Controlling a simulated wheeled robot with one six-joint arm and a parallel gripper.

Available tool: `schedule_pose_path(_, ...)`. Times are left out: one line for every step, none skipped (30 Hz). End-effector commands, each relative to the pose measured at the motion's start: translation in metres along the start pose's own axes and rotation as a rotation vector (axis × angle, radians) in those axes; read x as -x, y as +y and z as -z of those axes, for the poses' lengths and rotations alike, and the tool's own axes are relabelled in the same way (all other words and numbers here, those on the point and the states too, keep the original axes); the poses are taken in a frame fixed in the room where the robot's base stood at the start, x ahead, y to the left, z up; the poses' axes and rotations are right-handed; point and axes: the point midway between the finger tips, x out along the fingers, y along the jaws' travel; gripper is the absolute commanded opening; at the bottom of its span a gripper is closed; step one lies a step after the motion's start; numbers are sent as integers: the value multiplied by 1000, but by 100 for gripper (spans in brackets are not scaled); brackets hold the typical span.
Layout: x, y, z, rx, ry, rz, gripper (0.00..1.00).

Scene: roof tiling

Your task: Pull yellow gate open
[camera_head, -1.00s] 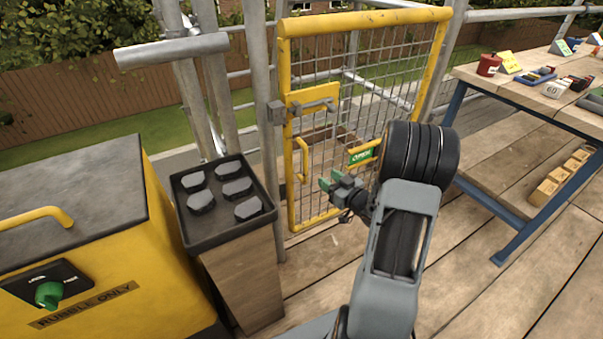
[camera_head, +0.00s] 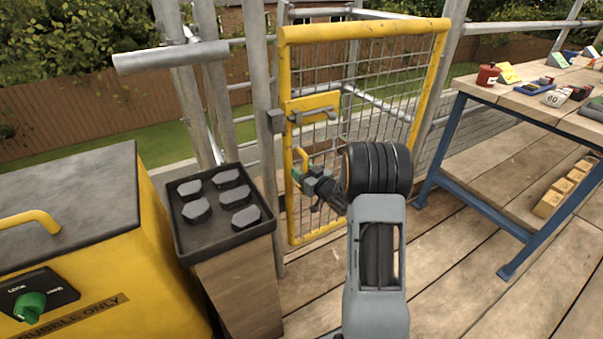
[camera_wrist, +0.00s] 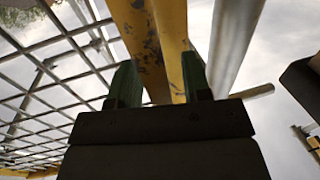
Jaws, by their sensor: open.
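The yellow gate (camera_head: 365,26) has a wire mesh panel and stands between grey posts. A sliding bolt (camera_head: 314,116) sits on its yellow plate, beside a grey catch (camera_head: 276,121) on the left post. The yellow pull handle (camera_head: 302,158) is on the gate's left edge, below the bolt. My gripper (camera_head: 302,173) is at this handle. In the wrist view, the green fingertips (camera_wrist: 161,83) are apart, with the yellow handle bar (camera_wrist: 184,68) between them. The handle's lower part is hidden by my gripper. The gate's green sign is hidden behind my arm.
A wooden pedestal with a black tray (camera_head: 222,207) of dark pieces stands left of the gate. A yellow rubble machine (camera_head: 165,250) is at far left. A blue-legged workbench (camera_head: 520,97) holds small items at right. Plank floor (camera_head: 460,285) is clear between.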

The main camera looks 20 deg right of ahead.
Motion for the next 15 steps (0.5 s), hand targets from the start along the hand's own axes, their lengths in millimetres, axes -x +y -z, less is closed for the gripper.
schedule_pose_path(-2,0,0,0,0,1,44)
schedule_pose_path(-3,0,0,0,0,1,44)
schedule_pose_path(-4,0,0,-1,0,1,44)
schedule_pose_path(-4,0,0,-1,0,0,44)
schedule_pose_path(-4,0,0,-1,0,0,44)
schedule_pose_path(-4,0,0,-1,0,0,44)
schedule_pose_path(-4,0,0,-1,0,0,44)
schedule_pose_path(-4,0,0,-1,0,0,44)
schedule_pose_path(-4,0,0,-1,0,0,44)
schedule_pose_path(-4,0,0,-1,0,0,44)
schedule_pose_path(-4,0,0,-1,0,0,44)
schedule_pose_path(-4,0,0,-1,0,0,42)
schedule_pose_path(-4,0,0,-1,0,0,39)
schedule_pose_path(-4,0,0,-1,0,0,37)
schedule_pose_path(-4,0,0,-1,-1,0,33)
